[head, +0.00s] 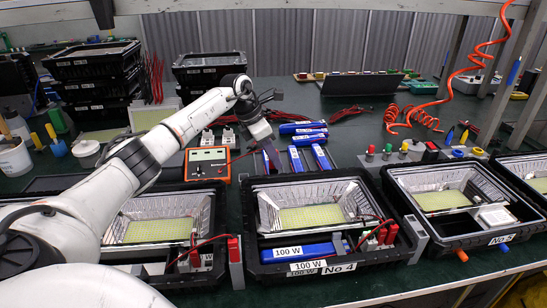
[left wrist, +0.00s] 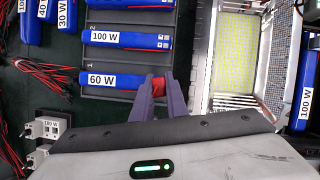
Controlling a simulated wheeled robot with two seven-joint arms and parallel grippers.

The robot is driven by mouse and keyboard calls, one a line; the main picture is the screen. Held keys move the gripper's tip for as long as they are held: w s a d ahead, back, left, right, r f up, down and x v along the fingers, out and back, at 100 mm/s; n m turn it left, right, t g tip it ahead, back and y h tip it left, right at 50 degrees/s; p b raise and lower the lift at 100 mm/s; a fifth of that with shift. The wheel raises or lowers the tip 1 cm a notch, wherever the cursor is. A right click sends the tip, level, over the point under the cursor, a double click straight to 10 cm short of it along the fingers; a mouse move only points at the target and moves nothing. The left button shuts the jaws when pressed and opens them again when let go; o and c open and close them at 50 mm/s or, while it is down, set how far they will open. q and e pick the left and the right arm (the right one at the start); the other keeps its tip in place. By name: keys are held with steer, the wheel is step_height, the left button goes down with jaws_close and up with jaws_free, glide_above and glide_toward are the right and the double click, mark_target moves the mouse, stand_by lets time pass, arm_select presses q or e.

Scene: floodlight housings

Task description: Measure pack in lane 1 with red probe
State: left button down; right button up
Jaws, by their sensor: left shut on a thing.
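My left gripper (head: 268,152) reaches over the lane tray from the left in the head view. In the left wrist view its purple fingers (left wrist: 160,97) are shut on a small red piece, apparently the red probe (left wrist: 159,86). This piece is at the right end of the blue 60 W pack (left wrist: 118,80) in lane 1; whether it touches the pack is unclear. A blue 100 W pack (left wrist: 130,40) lies in lane 2, and another blue pack (head: 320,156) lies in the third lane. An orange meter (head: 207,163) stands left of the tray. My right gripper is not in view.
Open black crates with reflector housings line the front, including the No 4 crate (head: 330,264) and the No 5 crate (head: 500,236). More blue packs (head: 303,128) lie behind the tray. White adapters (left wrist: 46,128) stand nearby. A coiled orange hose (head: 410,117) lies at right.

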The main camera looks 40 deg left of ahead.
arm_select(q)
steer(key=shift+f+b, duration=0.3)
steer(key=shift+f, duration=0.3)
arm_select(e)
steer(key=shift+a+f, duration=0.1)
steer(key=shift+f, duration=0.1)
arm_select(q)
steer(key=shift+f, duration=0.1)
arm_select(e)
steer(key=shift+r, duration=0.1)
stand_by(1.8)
